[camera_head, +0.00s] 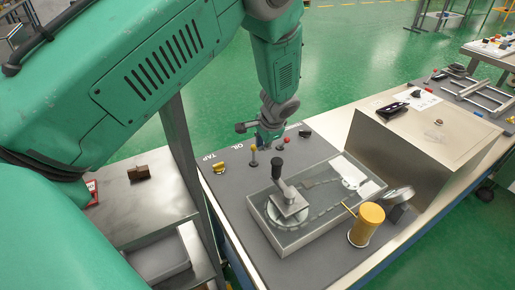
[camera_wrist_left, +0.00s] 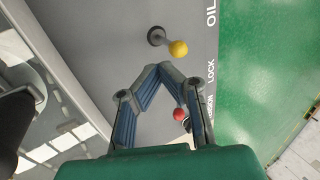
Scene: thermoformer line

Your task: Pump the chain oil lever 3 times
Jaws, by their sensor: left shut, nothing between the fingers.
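The oil lever, a short rod with a yellow ball knob (camera_head: 253,149), stands on the grey panel beside the word OIL. In the left wrist view its yellow knob (camera_wrist_left: 178,48) is just beyond my fingertips, and its round dark base shows. My left gripper (camera_head: 268,143) points down beside the lever, to its right in the head view. In the left wrist view my left gripper (camera_wrist_left: 160,70) is shut, with its fingertips together and nothing between them. No contact with the knob is visible. My right gripper is not in view.
A red knob (camera_head: 287,139) stands near LOCK, and a yellow tap (camera_head: 218,167) near TAP. A clear-topped box (camera_head: 290,238) with a black-handled crank (camera_head: 277,169) sits in front. A yellow cylinder (camera_head: 366,225) stands right of it. A metal box (camera_head: 400,150) lies further right.

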